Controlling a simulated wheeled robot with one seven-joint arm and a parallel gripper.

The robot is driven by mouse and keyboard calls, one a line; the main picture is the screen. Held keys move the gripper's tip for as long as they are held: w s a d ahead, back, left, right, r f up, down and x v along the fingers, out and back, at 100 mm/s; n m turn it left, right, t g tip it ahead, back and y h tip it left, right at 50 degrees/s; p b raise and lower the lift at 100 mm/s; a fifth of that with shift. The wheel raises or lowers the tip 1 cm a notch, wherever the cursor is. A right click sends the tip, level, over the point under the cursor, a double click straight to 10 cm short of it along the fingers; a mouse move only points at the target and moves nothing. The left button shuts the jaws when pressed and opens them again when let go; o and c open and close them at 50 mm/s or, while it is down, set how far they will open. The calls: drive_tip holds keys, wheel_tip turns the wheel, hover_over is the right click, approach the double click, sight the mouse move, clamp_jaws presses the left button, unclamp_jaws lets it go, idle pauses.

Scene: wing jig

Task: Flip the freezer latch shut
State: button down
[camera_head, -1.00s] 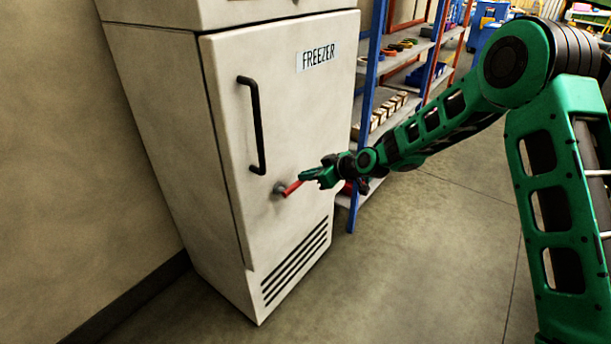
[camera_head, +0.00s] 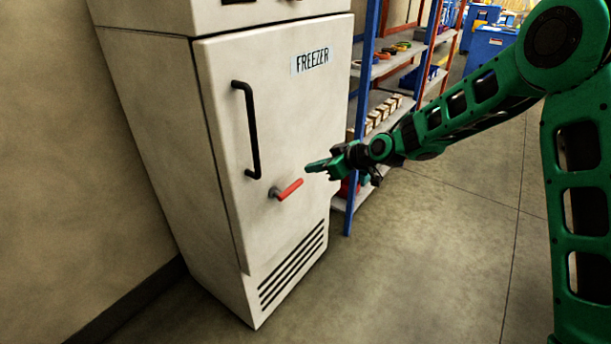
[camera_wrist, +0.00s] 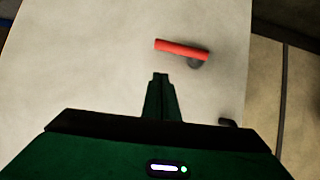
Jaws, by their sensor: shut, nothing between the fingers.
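The freezer (camera_head: 290,120) is a white upright cabinet with its door closed and a "FREEZER" label. Its latch (camera_head: 289,189) is a red lever on a grey pivot low on the door, below the black handle. The lever points right and slightly up from the pivot in the head view. My gripper (camera_head: 309,167) is shut and empty, just right of and above the lever's tip, apart from it. In the wrist view the red lever (camera_wrist: 181,49) lies beyond the shut fingertips (camera_wrist: 160,76), with a gap between. The grey pivot is partly behind the lever there.
A black vertical door handle (camera_head: 249,130) is above the latch. A blue-posted shelf rack (camera_head: 361,120) with small parts stands right of the freezer, behind my arm. The floor (camera_head: 430,260) in front is clear.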

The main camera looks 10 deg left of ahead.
drive_tip(key=v, duration=0.6)
drive_tip(key=shift+r, duration=0.1)
drive_tip(key=s+d+r+m+h, duration=0.1)
drive_tip(key=s+d+m+h, duration=0.25)
drive_tip(key=d, duration=0.75)
drive_tip(key=s+d+r+m+g+h, duration=0.15)
drive_tip(key=s+d, duration=0.35)
drive_tip(key=d, duration=0.5)
drive_tip(key=s+d+m+t+h, duration=0.1)
drive_tip(key=s+d+m+h, duration=0.25)
drive_tip(key=d, duration=0.75)
drive_tip(key=s+d+m+g, duration=0.1)
drive_tip(key=s+d+m, duration=0.2)
drive_tip(key=s, duration=0.7)
drive_tip(key=s+d+r+m+g, duration=0.1)
drive_tip(key=s+d+m+g, duration=0.1)
drive_tip(key=s+d+m, duration=0.2)
drive_tip(key=s+d+m+g+h, duration=0.1)
drive_tip(key=s+d+m, duration=0.3)
drive_tip(key=s, duration=1.2)
drive_tip(key=d+g, duration=0.1)
drive_tip(key=d, duration=0.3)
drive_tip(key=shift+s+r, duration=0.35)
drive_tip(key=shift+s, duration=0.05)
